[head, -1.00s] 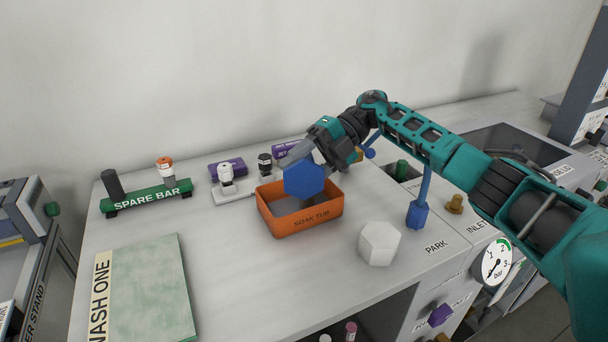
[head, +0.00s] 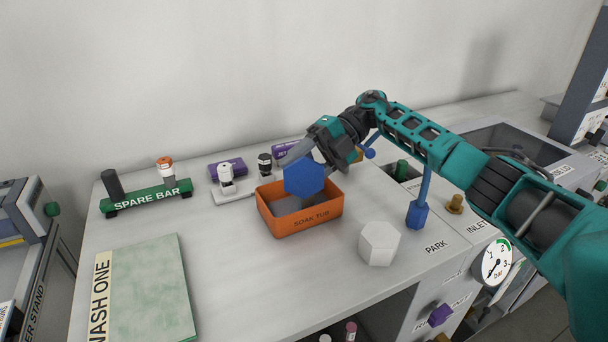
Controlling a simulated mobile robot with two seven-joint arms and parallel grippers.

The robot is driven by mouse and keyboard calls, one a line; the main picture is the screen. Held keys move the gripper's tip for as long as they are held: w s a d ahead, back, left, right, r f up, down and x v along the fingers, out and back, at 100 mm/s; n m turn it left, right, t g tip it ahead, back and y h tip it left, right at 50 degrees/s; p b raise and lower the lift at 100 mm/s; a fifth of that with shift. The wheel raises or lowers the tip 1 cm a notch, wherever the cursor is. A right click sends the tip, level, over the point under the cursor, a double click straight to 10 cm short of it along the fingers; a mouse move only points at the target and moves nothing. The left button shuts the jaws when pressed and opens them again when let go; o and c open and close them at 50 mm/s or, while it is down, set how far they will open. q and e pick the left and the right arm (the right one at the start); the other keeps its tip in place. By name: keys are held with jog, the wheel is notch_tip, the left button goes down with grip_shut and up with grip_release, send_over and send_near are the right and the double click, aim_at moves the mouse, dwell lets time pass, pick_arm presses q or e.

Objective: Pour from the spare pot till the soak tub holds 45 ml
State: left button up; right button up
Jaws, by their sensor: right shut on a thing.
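The soak tub (head: 304,222) is an orange open box, labelled SOAK TUB, on the light grey bench. My right gripper (head: 306,152) is shut on a blue six-sided pot (head: 303,178), which I take to be the spare pot. It is tipped above the tub, with a flat blue hexagonal face toward me. The pot's mouth and any stream are hidden. Grey shows inside the tub, but I cannot tell the level of its contents. My left gripper is not in view.
A white hexagonal block (head: 379,243) stands right of the tub. A blue post (head: 418,213) stands by the PARK label. Small bottles (head: 226,178) stand behind left, near the green spare bar (head: 146,199). A green board (head: 146,290) lies front left.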

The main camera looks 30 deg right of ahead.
jog(key=shift+w+r+m, duration=0.1)
jog(key=shift+r+m, duration=0.1)
jog(key=shift+m, duration=0.1)
dwell(0.7)
jog(key=shift+s+f+n+t+h+b, duration=0.3)
jog(key=shift+f+n+t+h+b, duration=0.1)
jog(key=shift+f+n+t, duration=0.3)
jog(key=shift+n, duration=0.3)
jog(key=shift+a, duration=0.1)
